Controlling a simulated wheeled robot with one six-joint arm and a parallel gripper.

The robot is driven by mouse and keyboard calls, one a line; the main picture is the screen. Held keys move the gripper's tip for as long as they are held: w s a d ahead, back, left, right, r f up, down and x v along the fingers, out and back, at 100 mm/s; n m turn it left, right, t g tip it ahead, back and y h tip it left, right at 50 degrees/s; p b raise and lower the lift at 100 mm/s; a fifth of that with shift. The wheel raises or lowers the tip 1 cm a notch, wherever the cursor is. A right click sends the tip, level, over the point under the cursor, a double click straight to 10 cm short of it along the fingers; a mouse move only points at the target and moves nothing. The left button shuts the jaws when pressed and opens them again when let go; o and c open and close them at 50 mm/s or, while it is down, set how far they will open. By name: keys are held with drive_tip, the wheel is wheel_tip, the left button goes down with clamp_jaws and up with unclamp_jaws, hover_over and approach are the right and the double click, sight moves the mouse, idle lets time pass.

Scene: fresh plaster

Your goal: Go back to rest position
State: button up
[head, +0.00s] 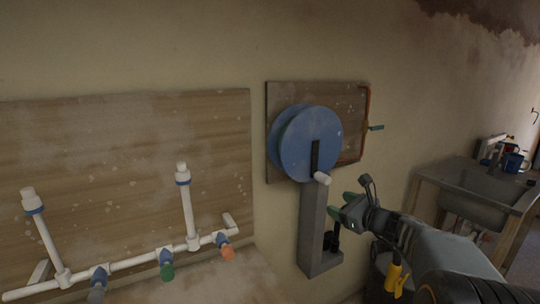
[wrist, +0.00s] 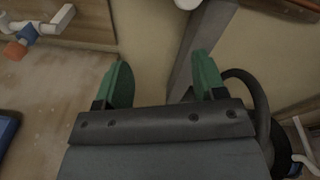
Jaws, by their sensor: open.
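My gripper (head: 340,206) is in the head view, right of centre, in front of the wall and just below and right of a blue wheel (head: 311,140). In the wrist view my gripper (wrist: 160,82) shows two green fingers spread apart with nothing between them. The wheel has a dark crank arm with a white handle (head: 321,178). The handle is close to the fingers, and a gap shows between them in the head view. A grey post (head: 312,225) stands under the wheel, and it also shows behind the fingers in the wrist view (wrist: 199,48).
A wooden board (head: 120,150) with white pipes (head: 188,215) and coloured valves (head: 166,271) fills the left. A smaller board (head: 345,95) with a copper pipe (head: 366,110) is behind the wheel. A sink bench (head: 480,185) stands at the right.

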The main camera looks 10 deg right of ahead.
drive_tip(key=s+a+f+n+g+h+p, duration=0.1)
drive_tip(key=s+a+f+n+g, duration=0.35)
drive_tip(key=s+n, duration=0.2)
drive_tip(key=s+a+f+n+g+h+p, duration=0.1)
drive_tip(key=s+a+f+n+g, duration=0.2)
drive_tip(key=s+f+n+g, duration=0.4)
drive_tip(key=s+a+r+n+h+p, duration=0.1)
drive_tip(key=s+r+n+h+p, duration=0.1)
drive_tip(key=s+n, duration=0.3)
drive_tip(key=s+a+r+n+h+p, duration=0.1)
drive_tip(key=s+r+n+h+p, duration=0.2)
drive_tip(key=s+n, duration=0.3)
drive_tip(key=shift+s+a+n, duration=0.25)
drive_tip(key=shift+a+n, duration=0.15)
drive_tip(key=shift+n, duration=1.05)
